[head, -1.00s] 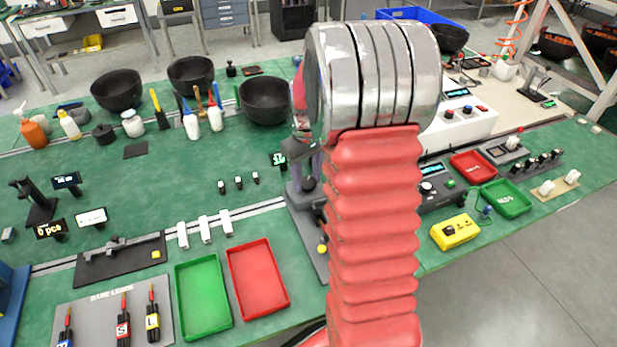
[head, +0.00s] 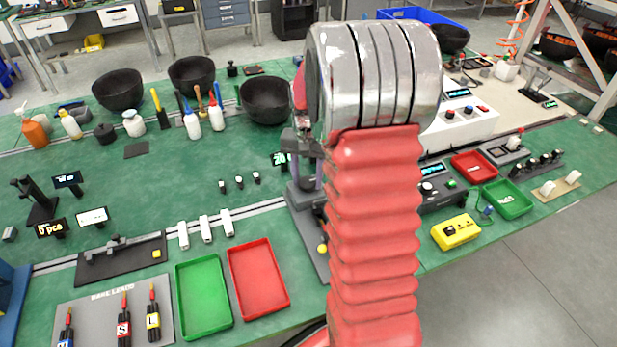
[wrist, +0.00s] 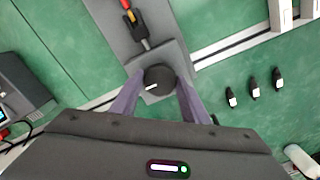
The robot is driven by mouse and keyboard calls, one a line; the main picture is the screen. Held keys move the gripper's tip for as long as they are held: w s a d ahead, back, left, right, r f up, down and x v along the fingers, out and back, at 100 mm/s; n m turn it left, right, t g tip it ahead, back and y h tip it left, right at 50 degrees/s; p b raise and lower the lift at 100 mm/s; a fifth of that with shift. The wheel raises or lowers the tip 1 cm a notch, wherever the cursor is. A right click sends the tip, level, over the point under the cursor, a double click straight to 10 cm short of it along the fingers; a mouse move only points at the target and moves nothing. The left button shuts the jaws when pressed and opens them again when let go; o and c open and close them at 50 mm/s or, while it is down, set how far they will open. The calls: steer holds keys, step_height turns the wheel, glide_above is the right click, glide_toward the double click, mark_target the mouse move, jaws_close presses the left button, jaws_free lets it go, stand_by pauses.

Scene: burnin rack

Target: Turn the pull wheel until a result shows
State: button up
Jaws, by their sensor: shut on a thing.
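The pull wheel (wrist: 158,76) is a dark round knob with a short white mark near its lower left edge. It sits on the grey block of a pull fixture (wrist: 112,22) in the wrist view. My gripper (wrist: 157,88) has its two purple fingers on either side of the wheel, shut on it. In the head view my gripper (head: 303,148) is over the fixture (head: 310,236), and my red arm hides much of both. A small display (head: 279,159) with green characters stands beside the fixture, partly covered by my gripper; its reading is unclear.
A green tray (head: 204,296) and a red tray (head: 259,279) lie in front to the left. Three small black plugs (wrist: 254,88) lie right of the wheel in the wrist view. Instruments, including a yellow box (head: 456,231), stand to the right.

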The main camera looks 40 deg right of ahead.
mark_target(308, 181)
steer(key=shift+w+d+r+m, duration=0.15)
steer(key=shift+w+m, duration=0.05)
steer(key=shift+m, duration=0.2)
steer(key=o, duration=1.1)
steer(key=shift+s, duration=0.1)
steer(key=shift+c, duration=0.2)
step_height(308, 181, up, 14)
steer(key=shift+f, duration=0.25)
